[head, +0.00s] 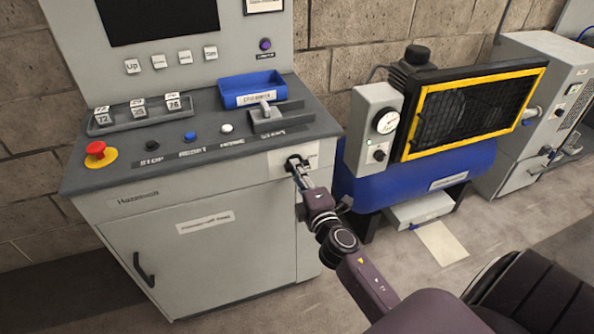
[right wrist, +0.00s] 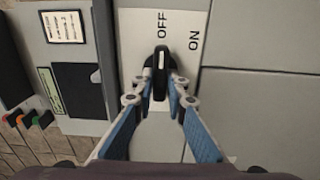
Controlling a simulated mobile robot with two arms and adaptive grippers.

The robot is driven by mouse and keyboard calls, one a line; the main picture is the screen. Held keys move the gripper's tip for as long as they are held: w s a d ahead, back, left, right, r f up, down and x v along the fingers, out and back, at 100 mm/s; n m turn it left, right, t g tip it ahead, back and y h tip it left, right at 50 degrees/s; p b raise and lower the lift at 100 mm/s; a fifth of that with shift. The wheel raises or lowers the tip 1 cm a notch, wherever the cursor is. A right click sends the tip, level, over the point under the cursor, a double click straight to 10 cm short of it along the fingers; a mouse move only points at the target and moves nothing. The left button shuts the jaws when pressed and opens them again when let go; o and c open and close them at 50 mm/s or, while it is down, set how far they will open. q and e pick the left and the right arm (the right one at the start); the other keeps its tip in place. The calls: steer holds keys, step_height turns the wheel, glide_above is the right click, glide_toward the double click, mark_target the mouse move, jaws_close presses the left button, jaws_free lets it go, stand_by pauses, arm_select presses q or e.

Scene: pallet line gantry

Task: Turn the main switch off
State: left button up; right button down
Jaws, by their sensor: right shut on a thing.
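The main switch is a black rotary knob (right wrist: 161,62) with a white line, on a pale plate (right wrist: 133,40) marked OFF and ON. In the right wrist view its white line points up the picture, toward the word OFF, with ON up and to the right. In the head view the switch (head: 294,160) is on the grey cabinet's front, at the upper right. My right gripper (right wrist: 160,88) is shut on the knob, one finger on each side; it also shows in the head view (head: 300,172). My left gripper is out of view.
The console top holds a red emergency button (head: 96,149), several small push buttons, a lever (head: 266,110) and a blue tray (head: 252,90). A blue compressor tank (head: 420,180) stands to the right of the cabinet. Floor in front of the cabinet is open.

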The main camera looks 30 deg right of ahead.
stand_by(0.5)
steer(key=c, duration=1.9)
jaws_free()
steer(key=shift+c, duration=0.2)
steer(key=v, duration=1.2)
steer(key=shift+f, duration=0.1)
steer(key=s+a+f+m+g+y, duration=0.1)
steer(key=s+a+f+m+g, duration=0.15)
steer(key=f, duration=0.85)
steer(key=s+a+f+m+g+y, duration=0.1)
steer(key=s+a+f+m+g, duration=0.15)
steer(key=f, duration=0.95)
steer(key=s+a+f+m+g+y, duration=0.1)
steer(key=s+a+f+g, duration=0.15)
steer(key=f, duration=0.85)
steer(key=s+a+f+m+g+y, duration=0.1)
steer(key=s+a+f+m+g, duration=0.25)
steer(key=s+f, duration=1)
steer(key=s+f+m+g, duration=0.1)
steer(key=s+f, duration=0.3)
steer(key=s, duration=0.5)
steer(key=s+f+m+g, duration=0.2)
steer(key=s+f+g, duration=0.2)
steer(key=s, duration=0.6)
steer(key=shift+d, duration=0.35)
